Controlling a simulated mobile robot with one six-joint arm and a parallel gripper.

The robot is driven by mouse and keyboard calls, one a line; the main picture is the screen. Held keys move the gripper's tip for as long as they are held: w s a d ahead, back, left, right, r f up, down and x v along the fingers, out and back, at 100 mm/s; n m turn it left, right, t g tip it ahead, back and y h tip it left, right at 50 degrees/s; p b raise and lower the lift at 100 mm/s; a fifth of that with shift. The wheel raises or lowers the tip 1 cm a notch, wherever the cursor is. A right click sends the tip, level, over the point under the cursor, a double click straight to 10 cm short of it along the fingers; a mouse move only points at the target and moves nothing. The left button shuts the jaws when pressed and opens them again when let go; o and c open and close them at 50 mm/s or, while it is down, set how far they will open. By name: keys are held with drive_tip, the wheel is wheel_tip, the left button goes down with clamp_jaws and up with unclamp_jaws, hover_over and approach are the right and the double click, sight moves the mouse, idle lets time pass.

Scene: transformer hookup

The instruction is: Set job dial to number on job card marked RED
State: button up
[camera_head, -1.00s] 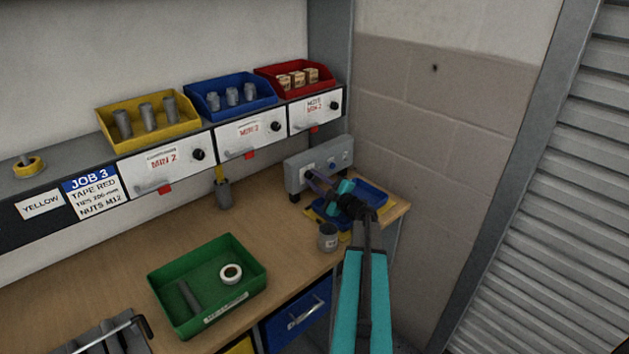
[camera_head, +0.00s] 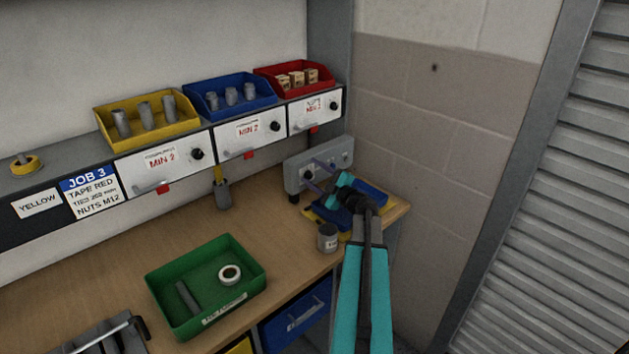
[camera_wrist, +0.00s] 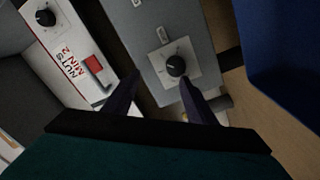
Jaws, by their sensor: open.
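The job card (camera_head: 90,194) on the shelf front reads JOB 3, TAPE RED, a blurred ties line and NUTS M12. A grey control box (camera_head: 292,178) stands at the back right of the bench. Its black dial (camera_wrist: 176,66) on a white plate shows in the wrist view, with a light pointer mark; its numbers are too small to read. My gripper (camera_head: 313,174) is open in front of the box. In the wrist view its fingers (camera_wrist: 158,98) are apart; the right fingertip is close beside the dial and the left one is off its left side. I cannot tell whether they touch.
A blue tray (camera_head: 372,192) on a yellow base sits right beside my gripper. A grey can (camera_head: 327,238) stands near the front edge. A green tray (camera_head: 256,285) holds white tape and a grey rod. Drawers with black knobs line the shelf above.

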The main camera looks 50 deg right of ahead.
drive_tip(key=s+a+r+p, duration=0.2)
drive_tip(key=s+a+p, duration=0.2)
drive_tip(key=s+a, duration=0.4)
drive_tip(key=shift+s+a, duration=0.2)
drive_tip(key=shift+s, duration=1.05)
drive_tip(key=s+a+p, duration=0.1)
drive_tip(key=p, duration=0.4)
drive_tip(key=shift+s+r, duration=0.1)
drive_tip(key=shift+r, duration=0.05)
drive_tip(key=shift+s+a+p, duration=0.25)
drive_tip(key=shift+s+p, duration=0.05)
drive_tip(key=shift+p, duration=0.6)
